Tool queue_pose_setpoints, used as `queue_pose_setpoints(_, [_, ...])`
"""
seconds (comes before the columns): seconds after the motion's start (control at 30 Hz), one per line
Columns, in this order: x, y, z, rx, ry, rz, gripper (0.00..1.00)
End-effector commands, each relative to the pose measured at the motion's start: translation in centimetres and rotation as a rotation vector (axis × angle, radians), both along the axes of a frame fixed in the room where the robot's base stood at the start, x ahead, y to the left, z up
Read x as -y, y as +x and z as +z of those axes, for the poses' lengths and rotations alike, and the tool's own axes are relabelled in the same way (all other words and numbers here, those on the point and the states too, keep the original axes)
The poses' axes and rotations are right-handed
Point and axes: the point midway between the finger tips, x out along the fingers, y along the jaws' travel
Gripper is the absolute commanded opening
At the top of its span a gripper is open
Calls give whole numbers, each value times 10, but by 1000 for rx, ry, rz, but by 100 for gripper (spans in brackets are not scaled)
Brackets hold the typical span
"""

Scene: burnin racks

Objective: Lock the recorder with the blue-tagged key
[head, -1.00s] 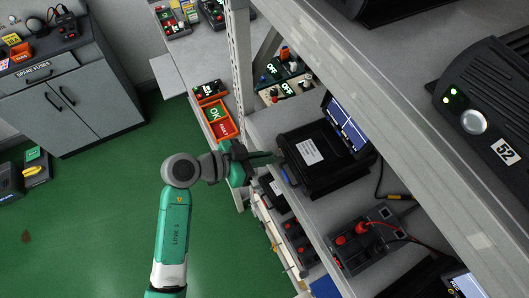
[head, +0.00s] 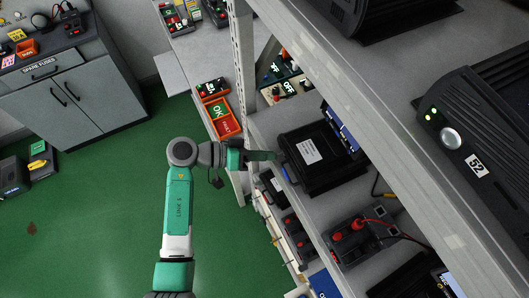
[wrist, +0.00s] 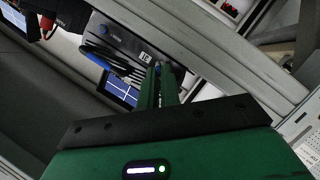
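The recorder (head: 318,160) is a black box with a white label and a lit screen, on the rack shelf. In the wrist view a dark panel (wrist: 122,38) with a small label, beside a lit screen, appears to be part of it. My gripper (head: 274,155) is at its left side, pointing towards it.
A grey rack post (head: 242,80) stands behind my gripper. A red-cabled unit (head: 362,237) sits nearer on the same shelf. Orange trays marked OK and FAULT (head: 222,118) lie on the bench behind. A large black unit numbered 52 (head: 480,130) is on the upper shelf at right.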

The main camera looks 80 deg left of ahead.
Motion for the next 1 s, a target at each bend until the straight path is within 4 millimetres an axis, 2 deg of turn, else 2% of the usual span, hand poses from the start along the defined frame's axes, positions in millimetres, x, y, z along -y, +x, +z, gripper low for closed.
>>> queue_pose_setpoints(0.53, [0,0,0,4,-18,1,0])
queue_pose_setpoints(0.57, [0,0,0,4,-18,1,10])
queue_pose_setpoints(0.6, [0,0,0,4,-18,1,14])
queue_pose_setpoints(0.83, [0,0,0,4,-18,1,14])
queue_pose_setpoints(0.93, [-2,-8,2,3,-17,3,14])
queue_pose_setpoints(1.0, [-4,-21,4,3,-18,5,14])
